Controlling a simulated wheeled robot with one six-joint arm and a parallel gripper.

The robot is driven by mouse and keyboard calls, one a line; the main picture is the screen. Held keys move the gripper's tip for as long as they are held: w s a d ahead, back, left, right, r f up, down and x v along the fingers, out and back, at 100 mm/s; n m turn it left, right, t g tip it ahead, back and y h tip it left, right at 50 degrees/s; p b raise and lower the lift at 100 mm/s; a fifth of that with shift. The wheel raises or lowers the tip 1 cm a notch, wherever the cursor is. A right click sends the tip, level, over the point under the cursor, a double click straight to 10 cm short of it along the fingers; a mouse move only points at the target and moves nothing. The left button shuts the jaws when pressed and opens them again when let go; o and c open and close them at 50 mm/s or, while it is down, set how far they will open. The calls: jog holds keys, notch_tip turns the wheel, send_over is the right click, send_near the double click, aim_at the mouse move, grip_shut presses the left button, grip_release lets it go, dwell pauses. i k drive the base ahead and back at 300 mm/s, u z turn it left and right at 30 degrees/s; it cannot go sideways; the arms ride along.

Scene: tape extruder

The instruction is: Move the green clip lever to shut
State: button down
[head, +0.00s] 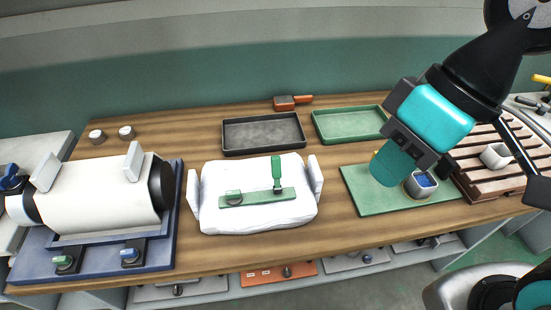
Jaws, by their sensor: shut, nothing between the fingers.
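The green clip (258,198) lies as a flat bar across the front of a white bag (258,220) in the middle of the bench. Its green lever (277,172) stands up from the right end of the bar, at an angle to it. A small pale-green knob (233,197) sits at the left part of the bar. My gripper (391,166) is to the right of the bag, over the green mat, clear of the lever. It is shut and empty; its fingertips are partly hard to make out.
White upright plates flank the bag (315,176). Behind it are a black tray (263,133) and a green tray (350,124). A white-rolled machine (100,205) stands at left. A cup (420,185) is on the green mat (372,199), close to my gripper.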

aim_at(276, 160)
jog(key=k, duration=0.5)
jog(key=z, duration=0.65)
jog(key=i, duration=0.65)
jog(key=u, duration=1.4)
